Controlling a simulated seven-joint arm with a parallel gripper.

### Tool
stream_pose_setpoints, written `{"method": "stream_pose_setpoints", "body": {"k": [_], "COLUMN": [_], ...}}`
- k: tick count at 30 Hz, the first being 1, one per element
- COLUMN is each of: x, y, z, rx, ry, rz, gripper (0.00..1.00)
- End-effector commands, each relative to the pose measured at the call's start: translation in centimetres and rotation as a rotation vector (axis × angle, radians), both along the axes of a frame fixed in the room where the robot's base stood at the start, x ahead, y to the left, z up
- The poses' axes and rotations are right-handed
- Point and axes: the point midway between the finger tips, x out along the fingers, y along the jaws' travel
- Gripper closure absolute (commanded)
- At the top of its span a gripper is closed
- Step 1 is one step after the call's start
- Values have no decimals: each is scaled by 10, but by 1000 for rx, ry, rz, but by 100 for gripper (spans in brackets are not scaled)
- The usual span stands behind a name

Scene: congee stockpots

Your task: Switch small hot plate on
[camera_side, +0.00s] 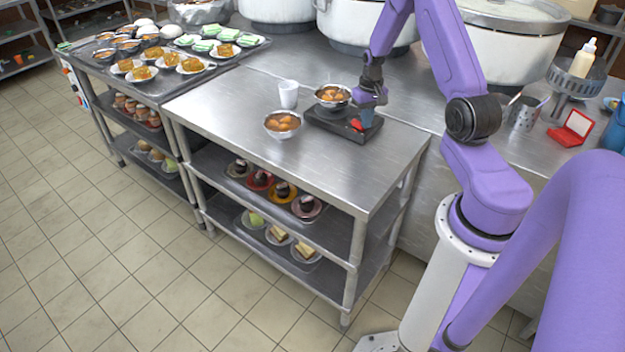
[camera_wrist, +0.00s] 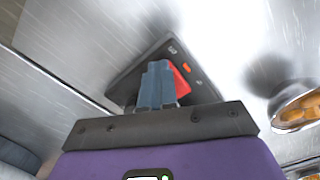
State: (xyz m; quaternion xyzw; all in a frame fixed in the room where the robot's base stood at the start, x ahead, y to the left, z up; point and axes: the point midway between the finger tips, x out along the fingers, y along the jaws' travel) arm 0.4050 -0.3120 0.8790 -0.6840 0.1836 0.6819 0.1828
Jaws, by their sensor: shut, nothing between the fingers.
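The small hot plate (camera_side: 325,118) is a flat black unit on the steel table, and part of it also shows in the wrist view (camera_wrist: 130,82). My gripper (camera_side: 367,118) points down at that right end, shut and empty, close beside the red part. Its blue-grey fingers (camera_wrist: 157,82) partly hide the plate. I cannot tell whether they touch the red part.
A second bowl of food (camera_side: 282,124) and a white cup (camera_side: 288,94) stand left of the plate. Large pots (camera_side: 505,55) line the back. A red open case (camera_side: 571,129) lies at right. The table's front (camera_side: 330,165) is clear.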

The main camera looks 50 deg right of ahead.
Motion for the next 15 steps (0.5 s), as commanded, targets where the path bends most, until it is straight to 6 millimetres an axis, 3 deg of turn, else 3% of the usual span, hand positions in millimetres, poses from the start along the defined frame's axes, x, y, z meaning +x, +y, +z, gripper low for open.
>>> {"method": "stream_pose_setpoints", "body": {"k": [5, 15], "x": [0, 0], "y": [2, 1], "z": [-2, 23], "rx": [1, 1], "ry": [2, 1], "rz": [2, 0], "gripper": [100, 100]}}
